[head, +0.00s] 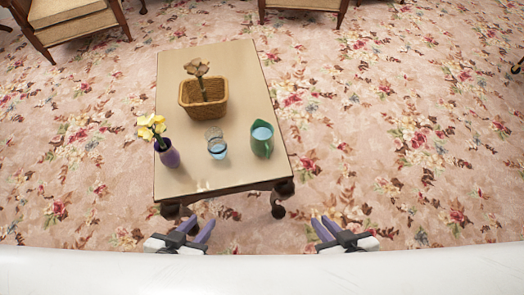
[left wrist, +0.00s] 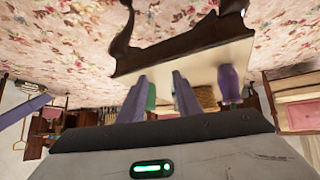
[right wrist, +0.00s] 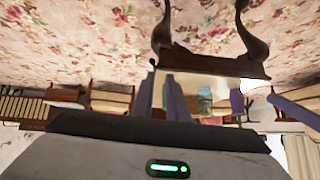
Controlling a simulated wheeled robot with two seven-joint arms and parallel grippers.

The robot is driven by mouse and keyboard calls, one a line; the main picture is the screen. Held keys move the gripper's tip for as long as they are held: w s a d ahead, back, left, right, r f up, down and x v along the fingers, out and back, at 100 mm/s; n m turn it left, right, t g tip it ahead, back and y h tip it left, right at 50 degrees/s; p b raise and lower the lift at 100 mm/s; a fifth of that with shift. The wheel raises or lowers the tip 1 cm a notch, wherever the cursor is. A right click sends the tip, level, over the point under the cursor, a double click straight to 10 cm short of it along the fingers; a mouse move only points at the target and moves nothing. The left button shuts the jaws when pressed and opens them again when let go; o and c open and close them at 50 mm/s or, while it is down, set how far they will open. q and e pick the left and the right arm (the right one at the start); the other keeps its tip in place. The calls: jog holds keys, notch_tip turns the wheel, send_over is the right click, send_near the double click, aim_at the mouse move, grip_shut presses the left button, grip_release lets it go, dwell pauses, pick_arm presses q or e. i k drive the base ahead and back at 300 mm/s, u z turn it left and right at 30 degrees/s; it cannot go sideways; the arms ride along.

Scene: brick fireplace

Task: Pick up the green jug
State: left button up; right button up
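The green jug (head: 262,141) stands upright at the right front of the low table (head: 172,100) in the head view. A small green part of it (left wrist: 151,97) shows beside a finger in the left wrist view; I cannot make it out surely in the right wrist view. My left gripper (head: 200,224) is open and empty, short of the table's front edge. My right gripper (head: 322,223) is open and empty, to the right of the table's near corner. Both grippers are apart from the jug.
A glass (head: 216,145) stands close left of the jug. A purple vase (head: 169,156) with yellow flowers stands at the front left. A wicker basket (head: 203,106) holding a brown flower is behind. Chairs (head: 70,18) stand beyond. The carpet right of the table is clear.

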aim_at(262, 139)
jog(key=k, duration=0.8)
jog(key=u, duration=1.8)
jog(key=i, duration=3.1)
jog(key=z, duration=3.1)
